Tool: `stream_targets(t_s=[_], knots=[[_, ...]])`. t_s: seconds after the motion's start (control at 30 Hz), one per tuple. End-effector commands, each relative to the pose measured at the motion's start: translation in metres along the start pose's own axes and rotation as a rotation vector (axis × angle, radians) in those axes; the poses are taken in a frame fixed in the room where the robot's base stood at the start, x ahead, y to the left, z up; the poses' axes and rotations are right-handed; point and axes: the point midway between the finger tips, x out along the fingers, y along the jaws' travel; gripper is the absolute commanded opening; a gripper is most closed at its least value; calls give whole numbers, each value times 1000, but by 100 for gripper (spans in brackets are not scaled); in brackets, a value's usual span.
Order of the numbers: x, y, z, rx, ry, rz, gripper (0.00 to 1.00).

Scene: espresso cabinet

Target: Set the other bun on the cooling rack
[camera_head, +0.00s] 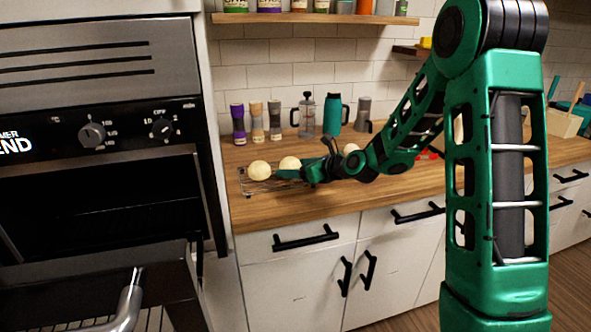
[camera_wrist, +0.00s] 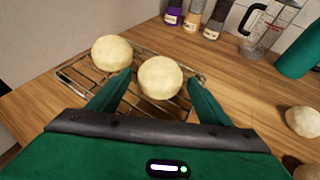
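The wire cooling rack (camera_head: 250,187) lies on the wooden counter beside the oven. It also shows in the wrist view (camera_wrist: 72,84). One pale round bun (camera_head: 259,170) rests on the rack's left part, also in the wrist view (camera_wrist: 112,53). A second bun (camera_head: 289,163), also in the wrist view (camera_wrist: 160,78), sits on the rack to its right. My gripper (camera_head: 283,173) is low over the rack. In the wrist view its fingers (camera_wrist: 159,78) are spread on both sides of the second bun, with small gaps visible. My gripper partly hides the rack.
Seasoning jars (camera_head: 238,123), a glass press (camera_head: 306,115) and a teal flask (camera_head: 332,114) stand behind. The oven door (camera_head: 110,270) is open at left.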

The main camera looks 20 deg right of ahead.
Motion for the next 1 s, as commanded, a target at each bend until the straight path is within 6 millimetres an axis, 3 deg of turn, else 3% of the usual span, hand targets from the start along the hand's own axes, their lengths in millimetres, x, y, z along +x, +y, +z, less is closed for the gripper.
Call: stream_targets(t_s=[0.37, 0.47, 0.8, 1.0], knots=[[-5, -1, 2, 0, 0, -2, 72], [-16, -1, 3, 1, -2, -2, 72], [-83, -2, 2, 0, -1, -6, 72], [-111, -2, 2, 0, -1, -3, 72]])
